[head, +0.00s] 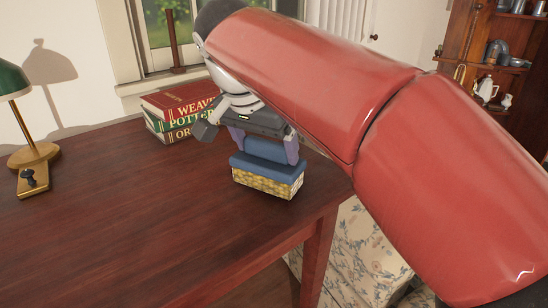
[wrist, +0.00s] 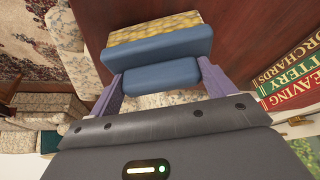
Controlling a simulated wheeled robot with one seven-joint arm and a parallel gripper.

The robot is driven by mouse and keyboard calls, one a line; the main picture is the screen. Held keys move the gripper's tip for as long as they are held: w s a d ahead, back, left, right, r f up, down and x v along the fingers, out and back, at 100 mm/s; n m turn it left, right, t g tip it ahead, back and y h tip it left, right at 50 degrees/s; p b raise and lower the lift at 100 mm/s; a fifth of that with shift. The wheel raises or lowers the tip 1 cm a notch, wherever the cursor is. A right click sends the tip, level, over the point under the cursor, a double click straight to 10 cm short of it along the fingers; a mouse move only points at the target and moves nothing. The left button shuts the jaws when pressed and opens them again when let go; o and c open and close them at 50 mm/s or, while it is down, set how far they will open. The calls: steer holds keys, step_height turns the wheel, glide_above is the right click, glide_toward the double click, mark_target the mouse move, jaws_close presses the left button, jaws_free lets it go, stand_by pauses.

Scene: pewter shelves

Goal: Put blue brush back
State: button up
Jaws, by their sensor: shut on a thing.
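The blue brush (head: 268,169) has a blue block body with a narrower blue grip and pale yellow bristles pointing down. My gripper (head: 265,149) is shut on the brush's grip, with one purple finger on each side. In the wrist view the brush (wrist: 158,52) sits between the two fingers, its bristles at the far end. In the head view it shows over the right end of the dark red wooden table (head: 130,220). I cannot tell whether the bristles touch the tabletop.
A stack of books (head: 180,112) stands on the table just left of my gripper; it also shows in the wrist view (wrist: 292,88). A green-shaded brass lamp (head: 35,155) is at the far left. The table's front and middle are clear. A floral armchair (head: 355,250) stands beyond the right edge.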

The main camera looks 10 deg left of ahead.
steer(key=shift+f, duration=0.2)
steer(key=shift+f, duration=0.2)
steer(key=o, duration=0.9)
steer(key=shift+r, duration=0.3)
steer(key=p+v, duration=0.3)
steer(key=v, duration=0.8)
steer(key=shift+s+a+r, duration=0.1)
steer(key=shift+s+r, duration=0.15)
steer(key=shift+r, duration=0.1)
